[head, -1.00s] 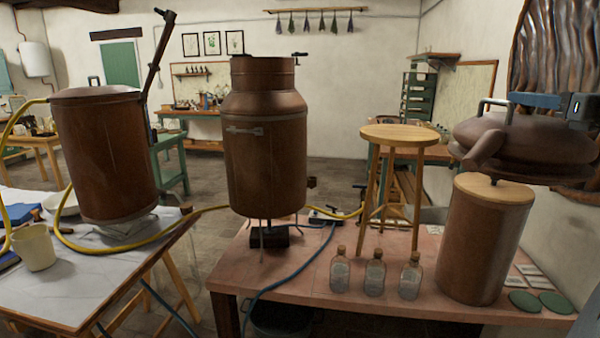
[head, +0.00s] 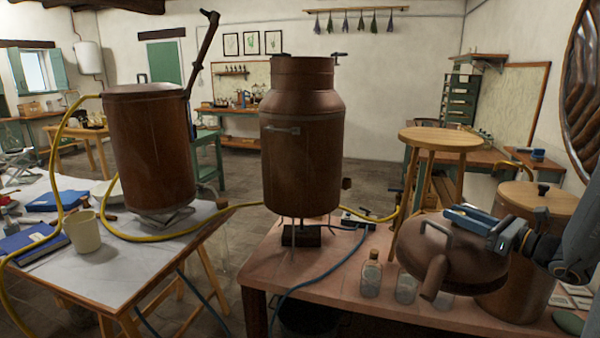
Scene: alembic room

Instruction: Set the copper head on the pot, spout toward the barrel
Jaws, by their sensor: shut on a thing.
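My gripper (head: 478,220) is shut on the copper head (head: 462,258), at the right. The head is a squat brown dome with a grey handle on top and a short spout (head: 434,278) pointing down and toward the camera. It is held in front of the bench's right part, apart from the pot. The pot (head: 300,158) is a tall copper vessel with a narrower neck, standing on legs at the middle. The barrel (head: 151,150), brown and round, stands on the left table, with a dark lever arm rising behind it. The far side of the head is hidden.
Glass bottles (head: 371,278) stand on the pink bench (head: 330,280), partly behind the head. A wooden-lidded vessel (head: 520,290) is behind my gripper.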

